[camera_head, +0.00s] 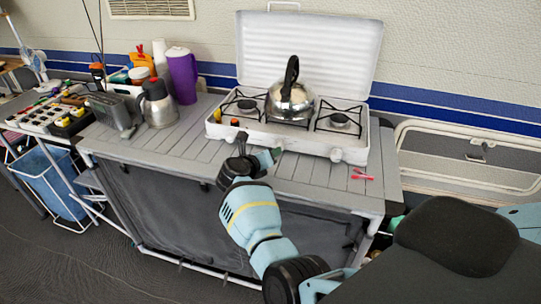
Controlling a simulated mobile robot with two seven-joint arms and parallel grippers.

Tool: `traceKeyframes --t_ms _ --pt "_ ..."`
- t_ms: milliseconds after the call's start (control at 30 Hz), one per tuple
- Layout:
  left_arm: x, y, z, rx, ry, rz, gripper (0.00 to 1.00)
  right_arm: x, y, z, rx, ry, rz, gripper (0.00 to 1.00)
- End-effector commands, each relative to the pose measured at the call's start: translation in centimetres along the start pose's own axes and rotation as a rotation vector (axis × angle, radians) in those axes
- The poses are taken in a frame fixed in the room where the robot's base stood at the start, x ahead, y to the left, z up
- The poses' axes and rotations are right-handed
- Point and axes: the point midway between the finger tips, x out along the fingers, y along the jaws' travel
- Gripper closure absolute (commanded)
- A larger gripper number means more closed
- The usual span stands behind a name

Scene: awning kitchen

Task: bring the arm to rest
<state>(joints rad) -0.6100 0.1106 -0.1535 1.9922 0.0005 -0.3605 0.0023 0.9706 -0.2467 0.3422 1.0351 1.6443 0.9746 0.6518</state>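One arm of mine, which I take to be the left one, reaches up from the bottom of the head view. Its gripper (259,146) appears open and empty, with its fingers spread apart. It shows over the slatted counter (190,147), in front of the stove (287,138). I cannot tell how high it is above the counter. My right gripper is not in view.
A kettle (291,101) stands on the stove. A steel jug (158,107), a purple pitcher (183,76) and a toaster (109,112) stand left. A small red item (362,174) lies on the right end. A blue bin (56,182) stands below left.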

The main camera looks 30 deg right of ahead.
Motion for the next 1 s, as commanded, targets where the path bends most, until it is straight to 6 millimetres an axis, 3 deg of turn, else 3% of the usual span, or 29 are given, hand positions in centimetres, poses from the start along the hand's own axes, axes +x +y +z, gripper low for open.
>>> traceKeyframes --t_ms 733,867,1000 --pt "0.0 -0.1 -0.1 0.005 0.001 -0.001 0.73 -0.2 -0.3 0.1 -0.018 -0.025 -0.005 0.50" --pt "0.0 -0.2 -0.1 0.005 0.002 -0.001 0.73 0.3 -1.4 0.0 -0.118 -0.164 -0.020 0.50" --pt "0.1 -0.2 -0.2 0.005 0.003 -0.001 0.73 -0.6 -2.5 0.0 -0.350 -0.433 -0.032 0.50"
